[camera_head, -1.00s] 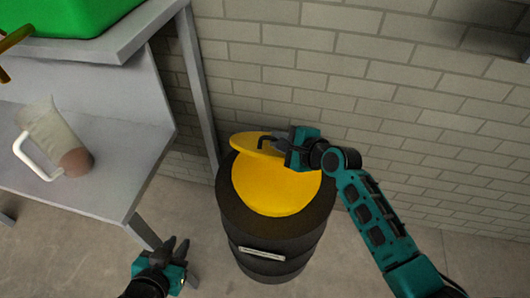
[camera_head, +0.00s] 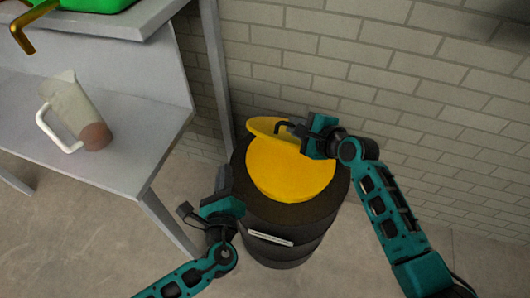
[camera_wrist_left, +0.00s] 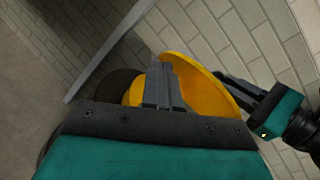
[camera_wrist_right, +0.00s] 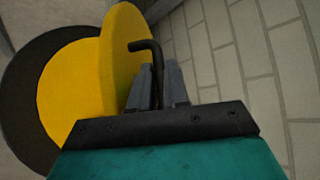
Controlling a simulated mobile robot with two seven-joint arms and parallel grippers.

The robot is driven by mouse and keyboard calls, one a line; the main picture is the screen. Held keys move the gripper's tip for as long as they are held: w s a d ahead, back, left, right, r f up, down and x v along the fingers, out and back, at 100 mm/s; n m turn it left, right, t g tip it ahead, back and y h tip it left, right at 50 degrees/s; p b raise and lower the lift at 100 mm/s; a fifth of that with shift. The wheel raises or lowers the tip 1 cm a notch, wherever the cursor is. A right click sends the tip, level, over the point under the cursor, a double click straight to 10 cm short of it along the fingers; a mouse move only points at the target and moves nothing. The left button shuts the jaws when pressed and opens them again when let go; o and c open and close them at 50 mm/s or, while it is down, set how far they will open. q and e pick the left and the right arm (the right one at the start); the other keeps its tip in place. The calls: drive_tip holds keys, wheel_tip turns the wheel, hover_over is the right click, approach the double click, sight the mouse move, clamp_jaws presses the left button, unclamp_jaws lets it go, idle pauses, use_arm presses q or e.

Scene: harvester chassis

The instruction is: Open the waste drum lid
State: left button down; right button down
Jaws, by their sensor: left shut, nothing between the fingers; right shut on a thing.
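The black waste drum (camera_head: 290,225) stands on the floor by the brick wall, with a yellow inner area (camera_head: 290,178) showing at its top. Its yellow lid (camera_head: 266,127) is tilted up at the back; in the right wrist view the lid (camera_wrist_right: 122,50) stands steeply. My right gripper (camera_head: 301,133) is shut on the lid's dark bent handle (camera_wrist_right: 146,46). My left gripper (camera_head: 222,178) is at the drum's left side near the rim, shut and empty. In the left wrist view its fingers (camera_wrist_left: 164,80) appear in front of the yellow lid; I cannot tell whether they touch it.
A grey table (camera_head: 150,115) stands at the left, with a clear jug (camera_head: 75,108) on its lower shelf and a green container (camera_head: 95,4) on top. A table leg (camera_head: 216,75) rises close behind the drum's left side. The brick wall (camera_head: 400,60) is behind.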

use_arm(q)
drive_tip(key=s+d+f+m+t+h, duration=0.1)
drive_tip(key=s+d+f+m+h, duration=0.35)
drive_tip(key=m, duration=0.65)
use_arm(e)
drive_tip(key=shift+d, duration=0.1)
use_arm(q)
drive_tip(key=h, duration=0.2)
approach(270, 140)
drive_tip(key=w+d+f, duration=0.1)
drive_tip(key=w+f, duration=0.3)
drive_tip(key=shift+w+d+r, duration=0.2)
drive_tip(key=shift+w+r, duration=0.4)
drive_tip(key=shift+r, duration=0.3)
drive_tip(key=shift+w+d+r, duration=0.2)
drive_tip(key=shift+w+r, duration=0.4)
drive_tip(key=shift+r, duration=0.35)
